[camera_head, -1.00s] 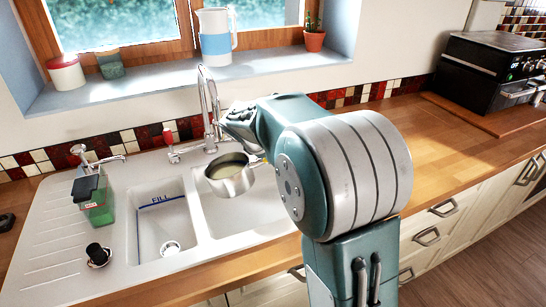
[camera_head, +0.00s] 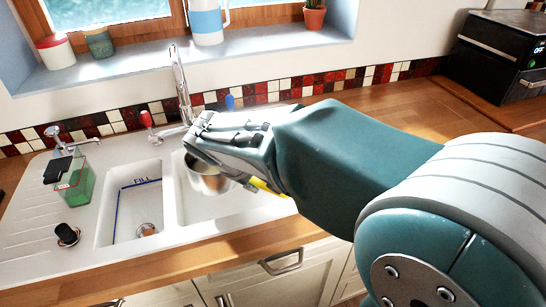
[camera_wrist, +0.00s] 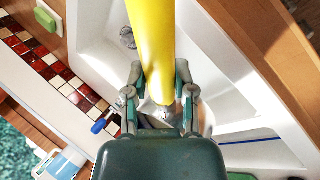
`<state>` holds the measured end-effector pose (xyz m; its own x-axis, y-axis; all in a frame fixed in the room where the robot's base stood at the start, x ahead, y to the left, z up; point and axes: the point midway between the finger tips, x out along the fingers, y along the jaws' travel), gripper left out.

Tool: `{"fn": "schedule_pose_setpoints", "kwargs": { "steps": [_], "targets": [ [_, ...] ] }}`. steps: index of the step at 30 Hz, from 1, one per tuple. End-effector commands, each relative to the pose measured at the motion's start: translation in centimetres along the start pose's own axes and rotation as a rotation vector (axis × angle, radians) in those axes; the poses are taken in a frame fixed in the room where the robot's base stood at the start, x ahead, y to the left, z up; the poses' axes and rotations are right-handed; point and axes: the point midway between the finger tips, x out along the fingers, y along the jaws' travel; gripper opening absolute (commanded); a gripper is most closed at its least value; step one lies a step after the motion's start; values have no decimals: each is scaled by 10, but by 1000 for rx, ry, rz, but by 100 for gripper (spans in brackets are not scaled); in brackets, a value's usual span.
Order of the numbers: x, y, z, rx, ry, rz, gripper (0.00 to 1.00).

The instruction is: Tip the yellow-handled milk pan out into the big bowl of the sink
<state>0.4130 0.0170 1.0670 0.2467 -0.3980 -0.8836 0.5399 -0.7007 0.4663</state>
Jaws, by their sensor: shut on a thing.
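My gripper (camera_head: 222,140) is shut on the yellow handle (camera_wrist: 152,40) of the milk pan. The handle also shows behind the gripper in the head view (camera_head: 266,187). The silver pan body (camera_head: 208,183) hangs over the sink's right-hand big bowl (camera_head: 243,202), near its left side. My gripper covers the pan's mouth and most of its rim, so its contents and exact tilt cannot be told. In the wrist view the big bowl (camera_wrist: 205,65) lies below the handle, with its drain (camera_wrist: 128,37) showing.
The tap (camera_head: 183,85) stands close behind my gripper. The smaller left bowl (camera_head: 133,212) carries a blue FILL line. A green soap bottle (camera_head: 75,185) and a black plug (camera_head: 67,234) are at the left. The counter (camera_head: 395,110) at the right is largely clear.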

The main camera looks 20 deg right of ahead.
Motion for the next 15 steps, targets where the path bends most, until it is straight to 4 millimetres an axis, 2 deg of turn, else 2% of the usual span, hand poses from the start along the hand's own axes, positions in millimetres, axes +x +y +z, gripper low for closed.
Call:
{"fn": "schedule_pose_setpoints", "kwargs": {
  "steps": [1, 5, 15],
  "targets": [
    [-5, -7, -2, 7, 5, 1, 0],
    [-7, -13, -2, 19, 2, 1, 0],
    [0, 1, 9, 9, 24, -14, 0]
  ]
}}
